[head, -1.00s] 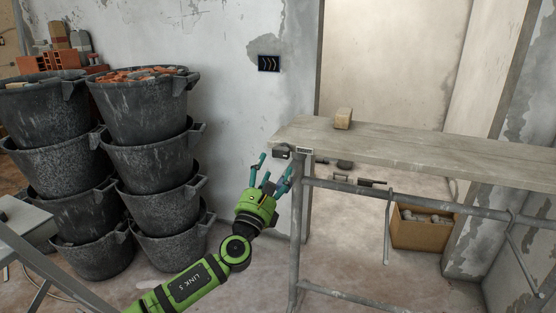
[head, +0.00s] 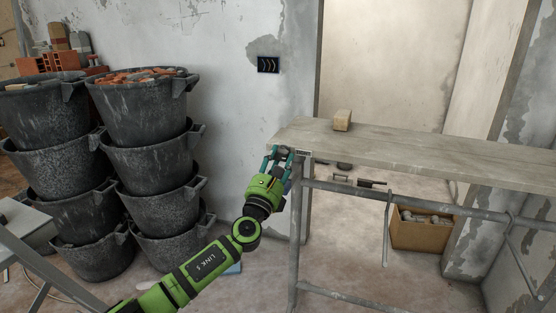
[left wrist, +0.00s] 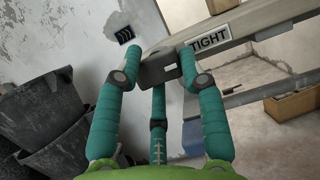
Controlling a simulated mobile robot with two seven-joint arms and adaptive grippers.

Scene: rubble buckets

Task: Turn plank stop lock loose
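The plank (head: 420,150) lies on a grey metal trestle frame. At its left end is a dark metal stop lock (left wrist: 160,68), with a "TIGHT" label (left wrist: 209,38) on the plank edge beside it. My left gripper (head: 281,152) is at the plank's left end, its teal fingers converging on the lock. In the left wrist view, two fingertips (left wrist: 160,52) appear against the lock's two sides, with the third finger below. The lock is mostly hidden by the fingers in the head view. My right gripper is not in view.
A wooden block (head: 342,119) sits on the plank. Stacked black buckets (head: 150,160) with rubble on top stand at the left. The trestle's metal legs (head: 296,240) stand just right of my arm. A cardboard box (head: 422,232) is on the floor behind.

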